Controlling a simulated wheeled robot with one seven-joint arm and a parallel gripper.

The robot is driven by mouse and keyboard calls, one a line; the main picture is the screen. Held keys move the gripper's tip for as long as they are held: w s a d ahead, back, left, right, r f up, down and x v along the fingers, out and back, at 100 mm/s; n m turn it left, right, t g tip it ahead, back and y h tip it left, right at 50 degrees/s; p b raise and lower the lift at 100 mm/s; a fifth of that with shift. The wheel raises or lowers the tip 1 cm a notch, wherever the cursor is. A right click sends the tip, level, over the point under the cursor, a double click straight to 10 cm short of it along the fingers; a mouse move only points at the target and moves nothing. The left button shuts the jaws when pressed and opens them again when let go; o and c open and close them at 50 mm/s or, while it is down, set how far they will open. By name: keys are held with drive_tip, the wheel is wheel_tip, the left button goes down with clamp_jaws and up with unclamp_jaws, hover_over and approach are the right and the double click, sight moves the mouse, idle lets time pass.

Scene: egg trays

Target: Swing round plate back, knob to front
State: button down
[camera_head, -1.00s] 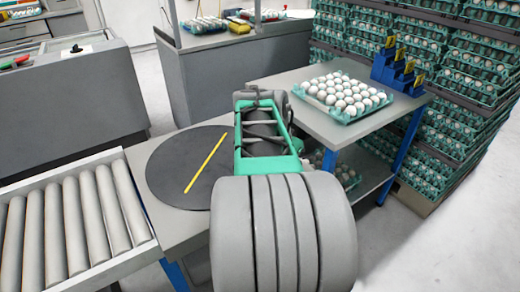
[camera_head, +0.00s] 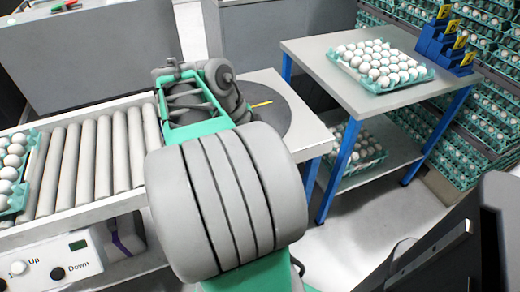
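The round plate (camera_head: 272,122) is a flat dark grey disc on a grey table beside the roller conveyor. My arm covers its left part. A short piece of a yellow line (camera_head: 261,103) shows on it. No knob shows on the visible part of the plate. My arm's grey and green links reach over the conveyor end and the plate's left side. My gripper cannot be made out; the arm links hide that area, so contact with the plate cannot be told.
A roller conveyor (camera_head: 88,165) with an egg tray (camera_head: 20,193) lies left, above a control box (camera_head: 60,257) marked Up and Down. A table (camera_head: 330,62) at right holds another egg tray (camera_head: 420,77) and blue holders (camera_head: 445,50). Stacked egg trays stand behind. Floor between the tables is clear.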

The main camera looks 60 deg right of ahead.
drive_tip(key=shift+a, duration=0.15)
drive_tip(key=c, duration=1.3)
unclamp_jaws()
drive_tip(key=shift+w+a, duration=0.1)
drive_tip(key=shift+w, duration=0.05)
drive_tip(key=shift+o, duration=1.4)
drive_tip(key=p+v, duration=0.4)
drive_tip(key=v, duration=0.3)
drive_tip(key=shift+r, duration=0.4)
drive_tip(key=shift+w, duration=0.1)
